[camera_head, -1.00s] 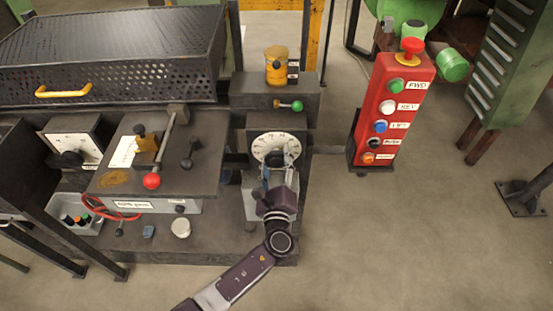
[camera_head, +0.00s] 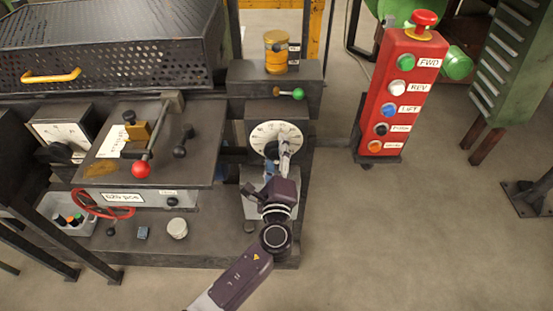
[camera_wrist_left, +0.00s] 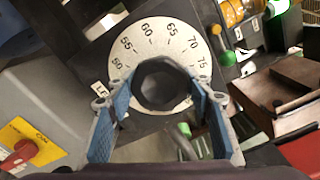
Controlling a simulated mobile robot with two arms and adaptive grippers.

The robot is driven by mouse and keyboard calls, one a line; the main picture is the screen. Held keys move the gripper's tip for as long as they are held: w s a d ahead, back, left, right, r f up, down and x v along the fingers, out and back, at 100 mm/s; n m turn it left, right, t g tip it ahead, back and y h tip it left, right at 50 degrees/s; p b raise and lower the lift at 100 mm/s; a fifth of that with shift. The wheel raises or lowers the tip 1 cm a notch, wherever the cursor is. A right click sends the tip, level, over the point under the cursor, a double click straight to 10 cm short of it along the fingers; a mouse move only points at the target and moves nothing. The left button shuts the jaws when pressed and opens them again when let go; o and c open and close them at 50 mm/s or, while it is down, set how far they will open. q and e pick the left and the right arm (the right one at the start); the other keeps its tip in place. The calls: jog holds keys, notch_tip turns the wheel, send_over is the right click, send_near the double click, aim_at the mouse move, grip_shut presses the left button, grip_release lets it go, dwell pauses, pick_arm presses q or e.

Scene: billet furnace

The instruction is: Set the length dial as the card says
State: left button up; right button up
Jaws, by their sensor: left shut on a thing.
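The length dial (camera_head: 275,134) has a white round face on a dark upright plate. In the left wrist view its scale (camera_wrist_left: 148,38) reads 50 to 75, with a partly hidden label (camera_wrist_left: 100,90) starting "LE". The black faceted knob (camera_wrist_left: 162,82) is at its middle. My left gripper (camera_head: 279,155) is shut on this knob; its blue-padded fingers (camera_wrist_left: 160,105) stand either side of it. The pointer mark on the knob cannot be made out. A white paper (camera_head: 110,147), perhaps the card, lies on the bench plate, its writing unreadable. My right gripper is not in view.
A red button box (camera_head: 397,95) with labelled buttons stands right of the dial. A green-knobbed lever (camera_head: 297,94) and a yellow cylinder (camera_head: 276,52) are above it. A red-knobbed lever (camera_head: 141,168) is to the left. Open floor (camera_head: 400,230) lies at lower right.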

pick_arm(q)
jog(key=n+b, duration=0.1)
jog(key=b, duration=0.1)
jog(key=n+b, duration=0.2)
jog(key=shift+f+n, duration=0.3)
jog(key=shift+r+n+b, duration=0.2)
jog(key=shift+n+b, duration=1.45)
jog(key=shift+n, duration=0.05)
jog(key=o, duration=1.2)
jog(key=shift+c, duration=0.2)
jog(key=shift+s, duration=0.1)
